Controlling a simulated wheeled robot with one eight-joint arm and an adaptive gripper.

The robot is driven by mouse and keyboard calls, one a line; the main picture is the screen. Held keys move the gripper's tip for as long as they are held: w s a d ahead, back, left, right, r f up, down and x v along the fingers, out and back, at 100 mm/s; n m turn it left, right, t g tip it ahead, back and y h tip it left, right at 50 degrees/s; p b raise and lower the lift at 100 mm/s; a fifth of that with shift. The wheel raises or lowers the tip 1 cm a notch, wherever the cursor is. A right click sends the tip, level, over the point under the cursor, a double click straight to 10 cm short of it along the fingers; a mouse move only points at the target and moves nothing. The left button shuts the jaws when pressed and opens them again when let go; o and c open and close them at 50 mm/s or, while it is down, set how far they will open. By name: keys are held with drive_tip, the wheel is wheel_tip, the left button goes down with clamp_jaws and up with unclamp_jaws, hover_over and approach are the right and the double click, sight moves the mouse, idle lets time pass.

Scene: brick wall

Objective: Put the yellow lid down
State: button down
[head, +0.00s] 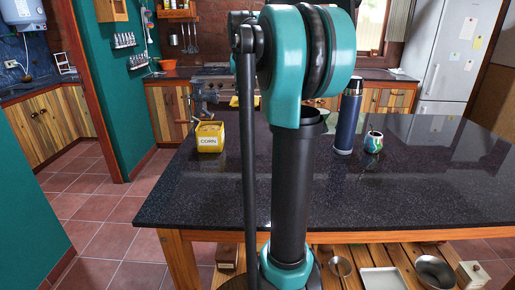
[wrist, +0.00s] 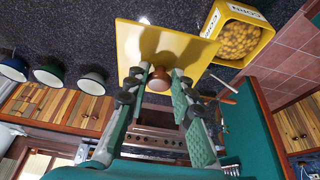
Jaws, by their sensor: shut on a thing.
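My gripper (wrist: 158,82) is shut on the brown knob (wrist: 159,85) of the yellow lid (wrist: 128,45). The lid is a flat square plate, seen in the wrist view beyond my fingers. In the head view only a sliver of the lid (head: 234,101) shows behind my arm, which hides my gripper there. The wrist view does not clearly show whether the lid touches the counter. The yellow box labelled corn (head: 209,137) stands open on the counter at the left, full of corn; it also shows beside the lid in the wrist view (wrist: 212,20).
The dark speckled counter (head: 430,190) has wide free room at the front and right. A blue flask (head: 348,118) and a patterned cup (head: 373,142) stand right of my arm. A metal grinder-like device (head: 197,100) is at the counter's left edge, behind the box.

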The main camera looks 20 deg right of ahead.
wheel_tip(320, 180, down, 20)
drive_tip(key=shift+d+r, duration=0.1)
drive_tip(key=shift+d, duration=0.05)
idle(0.4)
drive_tip(key=shift+f, duration=0.2)
drive_tip(key=c, duration=1.3)
unclamp_jaws()
drive_tip(key=shift+r, duration=0.1)
drive_tip(key=v, duration=1.2)
drive_tip(key=shift+s, duration=0.1)
